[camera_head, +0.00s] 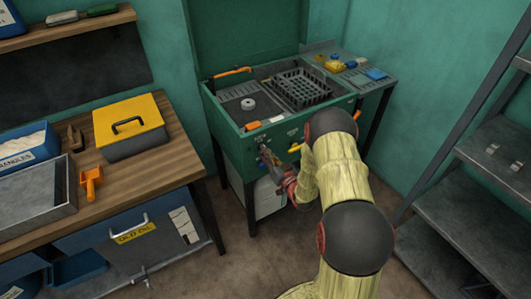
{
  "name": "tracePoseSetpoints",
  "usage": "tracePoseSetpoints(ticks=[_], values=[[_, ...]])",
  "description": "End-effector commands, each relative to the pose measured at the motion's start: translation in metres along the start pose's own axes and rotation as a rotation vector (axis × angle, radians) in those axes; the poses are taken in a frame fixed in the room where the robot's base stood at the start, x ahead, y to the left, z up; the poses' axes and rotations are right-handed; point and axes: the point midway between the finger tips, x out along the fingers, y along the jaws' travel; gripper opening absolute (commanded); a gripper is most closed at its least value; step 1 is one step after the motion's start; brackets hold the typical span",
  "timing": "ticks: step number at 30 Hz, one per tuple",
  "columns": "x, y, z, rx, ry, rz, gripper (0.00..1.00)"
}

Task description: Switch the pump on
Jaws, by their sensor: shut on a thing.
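The green parts washer (232,150) stands against the back wall with its lid raised. Its front panel carries small controls and labels, too small to read. My gripper (268,158) reaches to the left part of this front panel from the right. It is shut on a small control there, which looks like the pump switch but is mostly hidden by the fingers. I cannot tell the switch's position. An orange item (254,125) lies on the washer's front rim, and a yellow handle (295,147) shows on the panel right of my gripper.
A wooden bench (150,170) at left holds a yellow-lidded box (130,127), an orange scoop (91,183) and a grey tray (35,195). A side table (350,75) adjoins the washer's right. Metal shelves (450,240) stand at right. Some floor is clear before the washer.

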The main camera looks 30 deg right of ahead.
Motion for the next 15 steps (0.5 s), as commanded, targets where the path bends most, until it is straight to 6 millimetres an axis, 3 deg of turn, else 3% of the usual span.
tracePoseSetpoints(ticks=[15], values=[[0.0,0.0025,-0.0005,0.489,0.001,0.001,0.0]])
